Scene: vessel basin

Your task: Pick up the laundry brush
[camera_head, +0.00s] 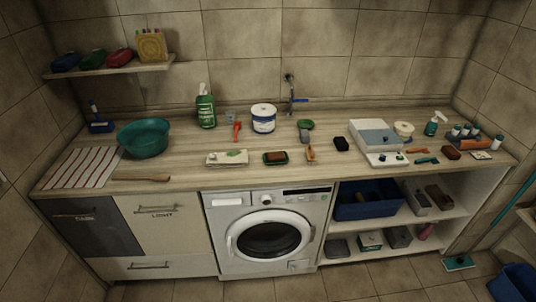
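Several things on the wooden counter (190,165) could be the laundry brush, and they are too small to tell for sure. A small tan, brush-like thing (311,153) lies near the front edge above the washing machine. A long brown wooden-handled thing (142,177) lies at the front left, beside the striped cloth. A red-orange handled thing (237,130) is behind the middle of the counter. A brown block in a green dish (275,157) lies left of the tan thing. Neither of my grippers is in view.
A teal basin (143,139) and striped cloth (83,167) occupy the left. A green bottle (206,108) and white tub (263,119) stand behind. A white-grey box (377,136) stands right of centre. Below are the washing machine (270,234) and a blue crate (368,208).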

